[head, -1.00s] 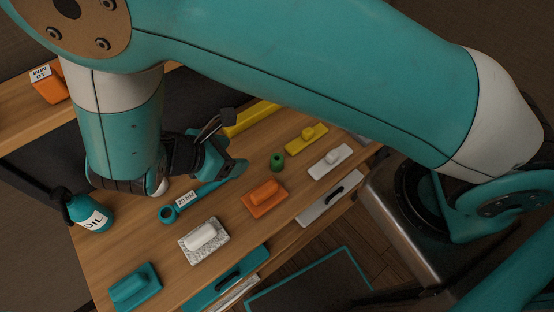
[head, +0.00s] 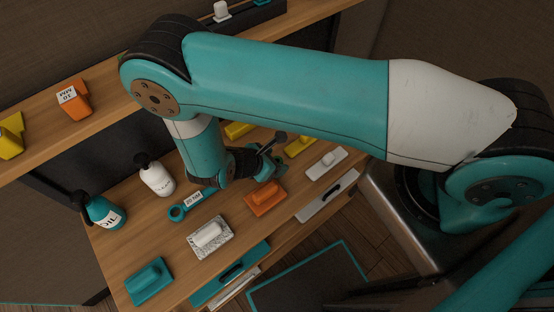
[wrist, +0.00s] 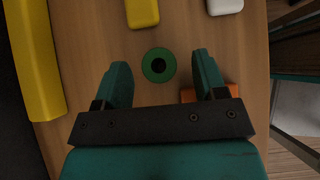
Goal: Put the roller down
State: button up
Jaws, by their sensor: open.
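The green roller (wrist: 159,65) stands upright on the wooden bench in the wrist view, seen from above as a green ring with a dark hole. My gripper (wrist: 161,62) is open, with one finger to each side of the roller and a visible gap on both sides. Neither finger appears to touch it. In the head view my gripper (head: 268,170) is low over the bench, close to the orange block (head: 265,198). The roller cannot be made out in the head view, where my arm and gripper cover that area.
A white block (head: 326,163), a yellow block (head: 300,146), a speckled block (head: 210,237) and a teal block (head: 149,281) sit along the bench. A wrench (head: 185,206), a teal oil bottle (head: 105,214) and a white bottle (head: 157,178) stand or lie to the left.

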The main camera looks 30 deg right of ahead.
jog(key=shift+w+d+f, duration=0.1)
jog(key=shift+d+f, duration=0.3)
jog(key=c, duration=1.1)
jog(key=shift+o, duration=0.2)
jog(key=shift+r, duration=0.1)
